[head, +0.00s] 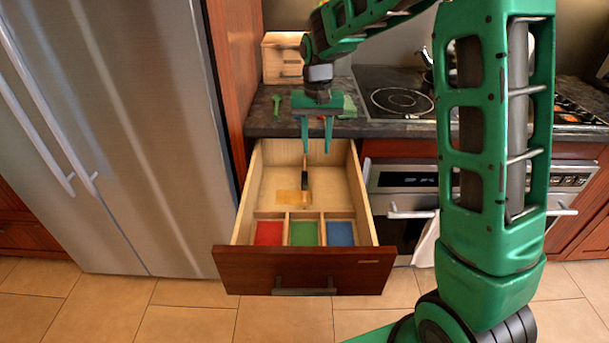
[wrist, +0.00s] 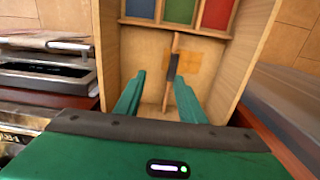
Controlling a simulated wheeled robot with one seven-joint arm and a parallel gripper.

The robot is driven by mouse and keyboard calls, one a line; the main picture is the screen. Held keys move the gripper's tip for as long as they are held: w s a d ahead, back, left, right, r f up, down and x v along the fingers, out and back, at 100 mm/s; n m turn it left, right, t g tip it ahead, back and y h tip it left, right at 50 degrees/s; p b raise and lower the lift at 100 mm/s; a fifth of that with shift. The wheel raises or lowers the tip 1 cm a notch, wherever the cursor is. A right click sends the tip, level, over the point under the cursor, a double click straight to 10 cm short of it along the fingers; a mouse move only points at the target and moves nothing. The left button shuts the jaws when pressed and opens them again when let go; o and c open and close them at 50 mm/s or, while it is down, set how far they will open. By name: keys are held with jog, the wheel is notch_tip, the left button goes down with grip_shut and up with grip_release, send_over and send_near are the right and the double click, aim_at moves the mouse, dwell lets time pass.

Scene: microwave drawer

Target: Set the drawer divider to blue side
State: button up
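The wooden drawer (head: 244,215) is pulled open, with red (head: 268,233), green (head: 304,233) and blue (head: 340,233) compartments along its front. The drawer divider (head: 305,181), a thin wooden piece with a dark grip part, stands near the middle of the floor behind the green compartment. In the wrist view the divider's dark part (wrist: 173,66) shows just beyond my fingertips. My gripper (head: 316,149) points down over the back of the drawer, open and empty, apart from the divider. Its two spread fingers also show in the wrist view (wrist: 160,78).
A yellowish patch (head: 286,197) marks the drawer floor beside the divider. The counter (head: 270,126) with a wooden box (head: 281,65) and a green utensil (head: 277,106) lies behind the drawer. A fridge (head: 125,130) stands left, an oven (head: 405,190) right.

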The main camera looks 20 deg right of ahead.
aim_at(305, 177)
jog(key=a+f, duration=0.1)
jog(key=f, duration=0.3)
jog(key=w+f, duration=0.1)
jog(key=f, duration=0.3)
jog(key=w+a+f, duration=0.1)
jog(key=f, duration=0.3)
jog(key=shift+w+a+f, duration=0.15)
jog(key=shift+a, duration=0.15)
grip_shut()
